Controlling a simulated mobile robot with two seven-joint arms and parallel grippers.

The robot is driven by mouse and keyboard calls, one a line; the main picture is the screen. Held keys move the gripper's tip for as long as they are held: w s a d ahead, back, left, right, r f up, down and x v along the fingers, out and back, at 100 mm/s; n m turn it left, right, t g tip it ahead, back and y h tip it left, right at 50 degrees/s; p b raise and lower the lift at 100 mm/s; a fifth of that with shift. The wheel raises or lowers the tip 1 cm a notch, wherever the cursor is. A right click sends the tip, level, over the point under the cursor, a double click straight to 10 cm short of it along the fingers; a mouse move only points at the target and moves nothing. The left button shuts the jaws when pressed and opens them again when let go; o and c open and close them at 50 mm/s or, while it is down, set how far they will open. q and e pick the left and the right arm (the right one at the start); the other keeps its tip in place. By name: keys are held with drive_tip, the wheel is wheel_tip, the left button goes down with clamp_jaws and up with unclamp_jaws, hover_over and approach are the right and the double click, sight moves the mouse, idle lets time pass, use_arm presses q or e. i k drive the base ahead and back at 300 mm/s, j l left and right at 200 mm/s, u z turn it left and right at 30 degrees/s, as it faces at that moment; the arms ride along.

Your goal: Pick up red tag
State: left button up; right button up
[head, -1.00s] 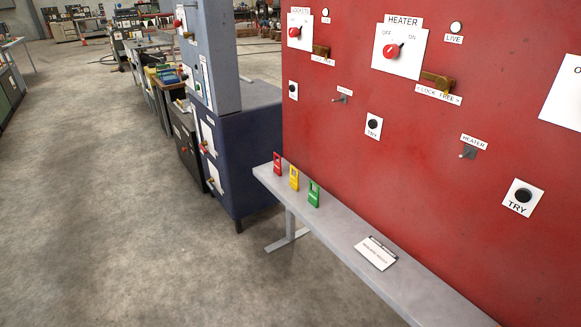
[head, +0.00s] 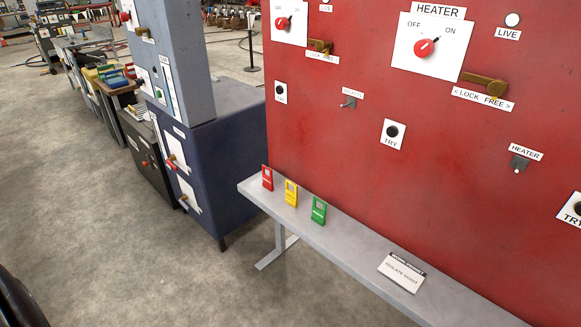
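The red tag (head: 267,178) stands upright on the grey shelf (head: 345,248), near its far left end and close to the red panel. A yellow tag (head: 291,193) and a green tag (head: 318,211) stand in a row to its right, each apart from the other. Neither of my grippers shows in the head view. A dark rounded shape at the lower left corner is too cut off to identify.
A white card reading "ISOLATE HOIST" (head: 402,272) lies on the shelf. The red panel (head: 350,110) with switches and knobs rises behind it. A dark blue cabinet (head: 215,165) stands left of the shelf. The concrete floor (head: 110,240) at left is open.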

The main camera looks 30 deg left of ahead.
sight(268, 180)
drive_tip(key=j+z, duration=0.45)
drive_tip(key=j, duration=1.75)
